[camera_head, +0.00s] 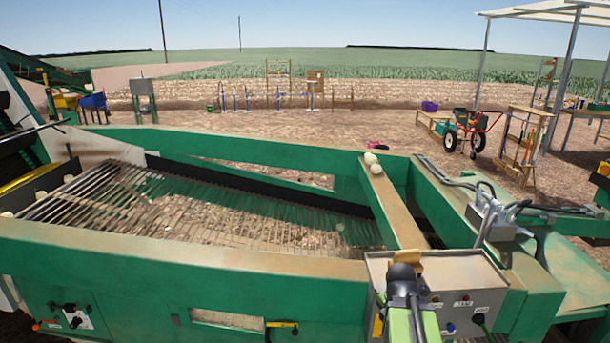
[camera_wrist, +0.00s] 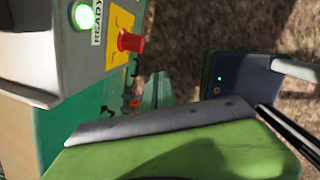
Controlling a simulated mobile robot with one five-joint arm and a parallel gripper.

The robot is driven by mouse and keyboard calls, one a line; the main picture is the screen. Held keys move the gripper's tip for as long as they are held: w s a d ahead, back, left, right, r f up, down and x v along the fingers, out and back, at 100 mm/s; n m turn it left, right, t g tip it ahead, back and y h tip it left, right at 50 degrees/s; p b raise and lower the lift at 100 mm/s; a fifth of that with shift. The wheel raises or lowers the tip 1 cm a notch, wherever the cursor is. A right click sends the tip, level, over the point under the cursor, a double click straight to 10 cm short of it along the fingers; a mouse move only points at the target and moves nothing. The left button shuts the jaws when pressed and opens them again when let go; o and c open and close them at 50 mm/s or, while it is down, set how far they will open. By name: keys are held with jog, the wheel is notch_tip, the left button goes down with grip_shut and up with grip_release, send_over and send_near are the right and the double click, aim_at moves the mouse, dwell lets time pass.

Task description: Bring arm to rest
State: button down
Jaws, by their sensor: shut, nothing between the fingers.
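My arm, green and black, reaches up from the bottom of the head view. Its dark end, my gripper (camera_head: 404,274), is in front of the grey control box (camera_head: 462,273) on the green machine. My gripper is shut and empty; its fingertips are hard to make out. In the wrist view, a green part of my arm with a grey edge fills the lower middle. The control box (camera_wrist: 40,45) is close at the upper left there, with a lit green button (camera_wrist: 83,16) and a red knob (camera_wrist: 130,42) on a yellow plate.
The green machine (camera_head: 180,262) with a slatted conveyor bed (camera_head: 190,205) spans the front. Two pale onions (camera_head: 373,163) rest on its crossbeam. A lever assembly (camera_head: 490,212) stands at the right. Open brown soil (camera_head: 225,122) lies beyond; a red hand cart (camera_head: 467,130) stands at the back right.

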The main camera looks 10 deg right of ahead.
jog(key=w+a+f+m+g+y, duration=0.1)
jog(key=a+m, duration=1.9)
jog(key=a, duration=0.3)
jog(key=shift+f+m+b, duration=0.2)
jog(key=shift+m+b, duration=0.2)
